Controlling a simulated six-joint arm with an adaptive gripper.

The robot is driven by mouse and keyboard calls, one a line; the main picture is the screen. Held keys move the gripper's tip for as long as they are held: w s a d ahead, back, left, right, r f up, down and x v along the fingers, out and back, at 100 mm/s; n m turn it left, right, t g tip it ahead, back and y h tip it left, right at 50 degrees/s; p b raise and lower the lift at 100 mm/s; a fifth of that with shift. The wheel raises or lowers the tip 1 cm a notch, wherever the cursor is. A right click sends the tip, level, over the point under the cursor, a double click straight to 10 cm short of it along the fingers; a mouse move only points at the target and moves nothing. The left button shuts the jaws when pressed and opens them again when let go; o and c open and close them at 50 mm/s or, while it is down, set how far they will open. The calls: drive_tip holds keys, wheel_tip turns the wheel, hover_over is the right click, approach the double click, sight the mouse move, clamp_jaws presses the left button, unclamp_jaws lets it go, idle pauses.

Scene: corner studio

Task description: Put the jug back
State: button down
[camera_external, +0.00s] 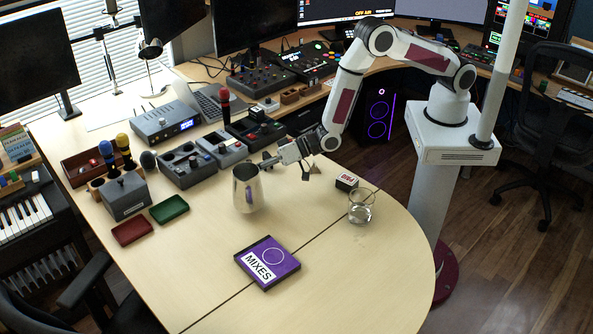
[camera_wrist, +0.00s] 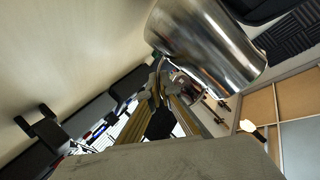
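A shiny metal jug (camera_external: 246,192) is upright at the middle of the table, left of my gripper (camera_external: 268,163). My gripper reaches its upper right side. In the wrist view the jug (camera_wrist: 210,40) fills the upper right, and the fingers of my gripper (camera_wrist: 163,88) close together at its handle side. They look shut on the handle, though the contact is partly hidden. I cannot tell whether the jug's base touches the table. A purple square pad marked MIXES (camera_external: 268,262) lies flat in front of the jug, with nothing on it.
A drinking glass (camera_external: 361,207) and a small dark-and-white box (camera_external: 346,182) stand to the right. Audio gear (camera_external: 186,164) lines the back.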

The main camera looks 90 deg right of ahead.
drive_tip(key=shift+f, duration=1.6)
drive_tip(key=c, duration=2.3)
unclamp_jaws()
drive_tip(key=shift+f, duration=0.15)
drive_tip(key=shift+s, duration=0.1)
drive_tip(key=shift+s+d+r, duration=0.2)
drive_tip(key=shift+s+r, duration=0.15)
drive_tip(key=shift+s, duration=0.25)
drive_tip(key=shift+v, duration=5.25)
